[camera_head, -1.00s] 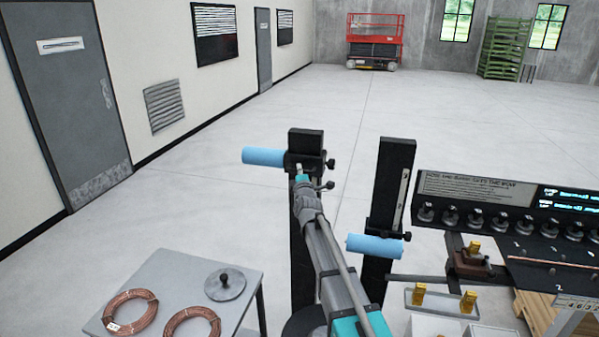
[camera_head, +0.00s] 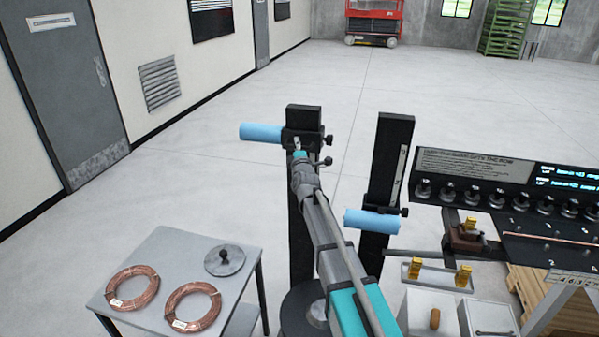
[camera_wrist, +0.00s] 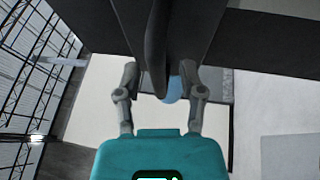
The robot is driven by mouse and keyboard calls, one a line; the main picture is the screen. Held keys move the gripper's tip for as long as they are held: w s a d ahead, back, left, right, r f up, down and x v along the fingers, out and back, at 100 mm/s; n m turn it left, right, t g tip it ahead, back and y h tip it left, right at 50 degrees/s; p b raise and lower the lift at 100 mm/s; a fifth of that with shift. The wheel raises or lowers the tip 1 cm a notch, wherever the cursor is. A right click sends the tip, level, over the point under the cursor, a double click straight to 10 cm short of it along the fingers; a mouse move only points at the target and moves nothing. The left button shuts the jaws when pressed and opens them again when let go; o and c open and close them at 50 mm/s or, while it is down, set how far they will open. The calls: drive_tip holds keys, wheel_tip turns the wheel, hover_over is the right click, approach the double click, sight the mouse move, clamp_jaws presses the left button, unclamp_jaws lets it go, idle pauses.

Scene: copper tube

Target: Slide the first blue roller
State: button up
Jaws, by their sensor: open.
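One blue roller (camera_head: 261,132) sticks out to the left from a dark upright post (camera_head: 304,118), near its top. A second blue roller (camera_head: 371,221) sits lower on the right-hand dark post (camera_head: 396,135). My gripper (camera_head: 297,150) is at the left post, just below the upper roller's black bracket and beside its knobs. In the wrist view my open gripper (camera_wrist: 162,82) has its fingers spread either side of a dark bar, with a bit of blue roller (camera_wrist: 172,93) showing behind it. Whether the fingers touch anything cannot be told.
A grey table (camera_head: 165,262) with copper coils (camera_head: 192,306) and a round lidded disc (camera_head: 224,260) stands at lower left. A bench with a black knob panel (camera_head: 470,190) and trays (camera_head: 437,275) is at right. Open floor lies beyond the posts.

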drive_tip(key=shift+f, duration=0.1)
wheel_tip(320, 180, down, 18)
drive_tip(key=b, duration=1.8)
drive_tip(key=r+b+v, duration=0.1)
drive_tip(key=b+v, duration=0.1)
drive_tip(key=v, duration=1.2)
wheel_tip(320, 180, down, 6)
drive_tip(key=s+m+g+y, duration=0.1)
drive_tip(key=m+g, duration=0.2)
drive_tip(key=m, duration=2.8)
drive_tip(key=shift+s+m+b, duration=0.2)
drive_tip(key=shift+m+b, duration=0.1)
drive_tip(key=shift+b, duration=0.05)
drive_tip(key=shift+d, duration=0.1)
